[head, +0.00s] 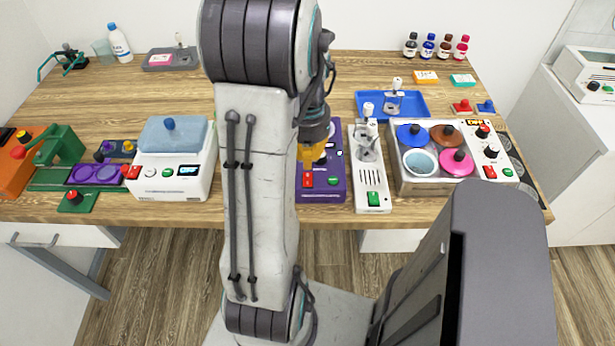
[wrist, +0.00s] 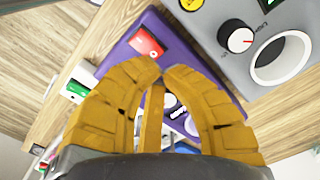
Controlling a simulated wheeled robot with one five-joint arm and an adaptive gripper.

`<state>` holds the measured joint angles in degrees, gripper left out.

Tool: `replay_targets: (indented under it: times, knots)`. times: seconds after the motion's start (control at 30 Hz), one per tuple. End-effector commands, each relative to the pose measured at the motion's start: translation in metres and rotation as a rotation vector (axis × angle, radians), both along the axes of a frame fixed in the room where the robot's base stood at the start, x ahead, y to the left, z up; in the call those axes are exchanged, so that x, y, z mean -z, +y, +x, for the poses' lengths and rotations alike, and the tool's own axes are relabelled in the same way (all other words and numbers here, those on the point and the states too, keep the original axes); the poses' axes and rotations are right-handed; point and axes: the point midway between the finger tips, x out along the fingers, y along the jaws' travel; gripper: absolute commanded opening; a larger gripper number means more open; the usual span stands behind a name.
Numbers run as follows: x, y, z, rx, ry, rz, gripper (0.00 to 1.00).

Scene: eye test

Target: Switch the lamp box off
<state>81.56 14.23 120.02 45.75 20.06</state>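A purple box (head: 320,192) with a red button (head: 307,180) and a green button (head: 333,180) stands at the front middle of the table, partly behind my arm. It looks like the lamp box, but I see no label that settles this. The purple box (wrist: 200,62) and its red button (wrist: 145,43) also show in the wrist view, beyond my fingertips. The green button is hidden there. In the head view my gripper (head: 308,153) is over the purple box; contact cannot be told.
A white device (head: 372,203) with a green switch stands close on the right. Beyond it is a box with coloured lids (head: 405,187). A white bath (head: 165,187) stands left of my arm. A grey panel with a knob (wrist: 236,40) adjoins the purple box in the wrist view.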

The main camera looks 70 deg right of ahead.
Motion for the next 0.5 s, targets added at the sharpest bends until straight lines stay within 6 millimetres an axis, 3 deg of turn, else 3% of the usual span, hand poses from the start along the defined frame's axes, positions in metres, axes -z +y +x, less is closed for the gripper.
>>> replay_targets:
  times: [0.5]
  knots:
    - [0.0070, 0.0001, 0.0000, 0.000, 0.000, 0.000, 0.00]
